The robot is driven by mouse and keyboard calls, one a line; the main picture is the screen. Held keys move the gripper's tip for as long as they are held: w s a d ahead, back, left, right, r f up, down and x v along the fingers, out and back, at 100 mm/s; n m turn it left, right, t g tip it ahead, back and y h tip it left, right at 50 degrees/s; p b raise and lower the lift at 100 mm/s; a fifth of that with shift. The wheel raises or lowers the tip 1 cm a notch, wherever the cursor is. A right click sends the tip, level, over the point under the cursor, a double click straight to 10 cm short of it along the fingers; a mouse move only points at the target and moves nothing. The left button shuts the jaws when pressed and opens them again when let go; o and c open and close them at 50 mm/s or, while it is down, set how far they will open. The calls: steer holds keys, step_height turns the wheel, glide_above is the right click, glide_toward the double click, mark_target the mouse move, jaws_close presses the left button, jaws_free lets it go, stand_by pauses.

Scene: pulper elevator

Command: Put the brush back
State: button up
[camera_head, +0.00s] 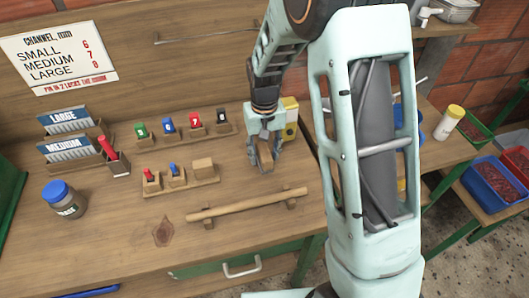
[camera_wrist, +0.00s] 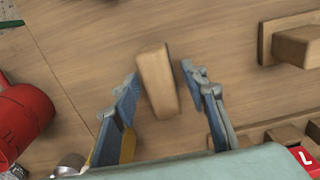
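My gripper (camera_head: 265,152) is over the right part of the workbench, pointing down. In the wrist view its two blue fingers (camera_wrist: 168,100) are apart, on either side of a small tapered wooden piece (camera_wrist: 156,80). Gaps show between the piece and the fingers. The same piece shows below the fingertips in the head view (camera_head: 266,167). No bristles are visible on it, so I cannot tell if it is the brush. No other clear brush is in view.
The bench (camera_head: 115,240) holds a rack of coloured tags (camera_head: 183,132), a lower rack with a wooden block (camera_head: 203,167), a wooden bar (camera_head: 247,205) and a blue-lidded jar (camera_head: 65,200). A red cylinder (camera_wrist: 22,120) is beside the gripper. The bench's front left is mostly clear.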

mark_target(265, 151)
steer(key=shift+r, duration=0.15)
step_height(265, 151, up, 12)
stand_by(0.6)
stand_by(0.3)
